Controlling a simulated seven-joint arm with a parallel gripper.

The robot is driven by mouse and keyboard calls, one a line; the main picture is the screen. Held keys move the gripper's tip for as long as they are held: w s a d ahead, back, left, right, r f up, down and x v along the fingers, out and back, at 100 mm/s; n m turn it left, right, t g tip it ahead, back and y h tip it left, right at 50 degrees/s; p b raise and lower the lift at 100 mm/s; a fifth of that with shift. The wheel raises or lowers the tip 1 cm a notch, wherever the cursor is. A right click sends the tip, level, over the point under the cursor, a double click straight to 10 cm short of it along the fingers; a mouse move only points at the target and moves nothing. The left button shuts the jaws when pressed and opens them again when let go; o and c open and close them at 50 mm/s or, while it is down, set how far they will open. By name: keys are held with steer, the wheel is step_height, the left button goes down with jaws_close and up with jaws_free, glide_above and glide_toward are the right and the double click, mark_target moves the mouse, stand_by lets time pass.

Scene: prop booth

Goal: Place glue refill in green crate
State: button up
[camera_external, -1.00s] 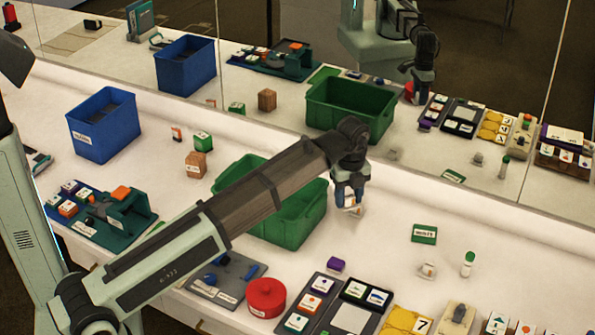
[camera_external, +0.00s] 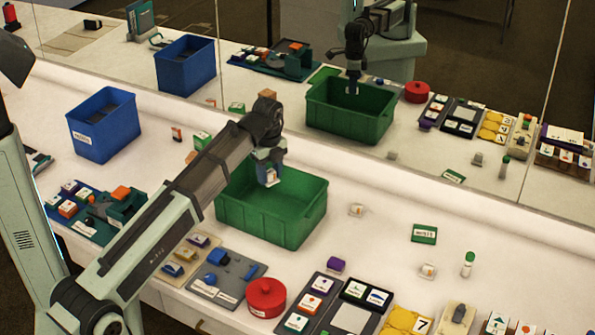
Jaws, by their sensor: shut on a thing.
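The green crate (camera_external: 270,222) is an open box in the middle of the table. My gripper (camera_external: 270,176) is over the crate opening, pointing down, with its fingertips near rim height. It is shut on a small white piece, the glue refill (camera_external: 271,178); its label is too small to read. I cannot tell how far it is above the crate floor. The visible part of the crate floor looks empty.
A mirror behind the table repeats the scene. A blue crate (camera_external: 104,125) stands at the left. A red round pot (camera_external: 266,298) is in front.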

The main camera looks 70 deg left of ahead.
glide_toward(271, 206)
steer(key=shift+s+d+f, duration=0.15)
steer(key=shift+d+f, duration=0.5)
steer(key=shift+f, duration=0.4)
steer(key=shift+s+d+f, duration=0.15)
steer(key=shift+d+f, duration=0.55)
steer(key=shift+f, duration=0.3)
steer(key=shift+s+d+f, duration=0.15)
steer(key=shift+d+f, duration=0.5)
steer(key=shift+f, duration=0.4)
steer(key=shift+f, duration=0.15)
steer(key=o, duration=1.1)
step_height(271, 206, up, 12)
steer(key=shift+r, duration=0.15)
steer(key=shift+o, duration=0.4)
